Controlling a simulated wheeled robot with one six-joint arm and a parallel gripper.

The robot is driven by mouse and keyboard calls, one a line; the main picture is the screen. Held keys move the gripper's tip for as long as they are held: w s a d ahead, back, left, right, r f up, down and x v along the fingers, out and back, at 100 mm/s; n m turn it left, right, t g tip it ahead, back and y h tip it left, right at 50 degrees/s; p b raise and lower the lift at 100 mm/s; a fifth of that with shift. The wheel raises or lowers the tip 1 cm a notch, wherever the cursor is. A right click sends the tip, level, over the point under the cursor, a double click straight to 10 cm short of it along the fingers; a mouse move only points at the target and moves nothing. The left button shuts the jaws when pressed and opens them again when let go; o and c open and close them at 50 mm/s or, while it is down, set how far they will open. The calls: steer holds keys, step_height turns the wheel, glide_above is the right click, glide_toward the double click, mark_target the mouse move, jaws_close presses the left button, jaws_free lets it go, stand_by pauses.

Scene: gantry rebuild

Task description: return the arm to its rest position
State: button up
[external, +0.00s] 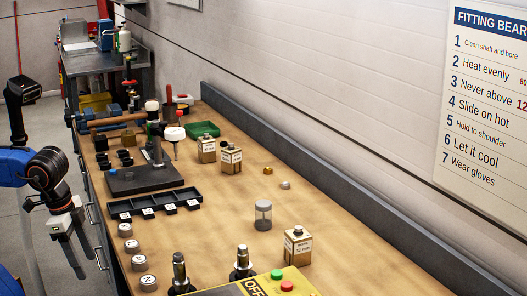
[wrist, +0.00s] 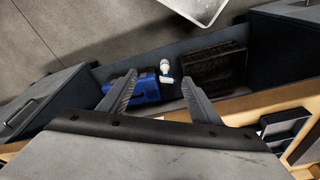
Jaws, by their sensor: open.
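My gripper (external: 72,252) hangs at the left of the external view, beside the wooden workbench (external: 345,228) and off its left edge, pointing down. My blue arm leads to it from the left edge of the picture. In the wrist view my gripper (wrist: 160,90) shows two dark fingers spread apart, with nothing between them. Beyond the fingers lie a blue object (wrist: 143,92) and a small white and blue item (wrist: 166,72), lower down in a dark open space by the bench.
A grey side table (external: 105,60) stands behind.

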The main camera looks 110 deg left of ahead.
steer(key=d+f+m+t+h, duration=0.1)
steer(key=d+f, duration=0.5)
steer(key=f, duration=0.7)
steer(key=m+t, duration=0.1)
steer(key=m, duration=0.1)
steer(key=shift+d+m+t, duration=0.2)
steer(key=shift+m+t, duration=0.2)
steer(key=shift+o, duration=0.4)
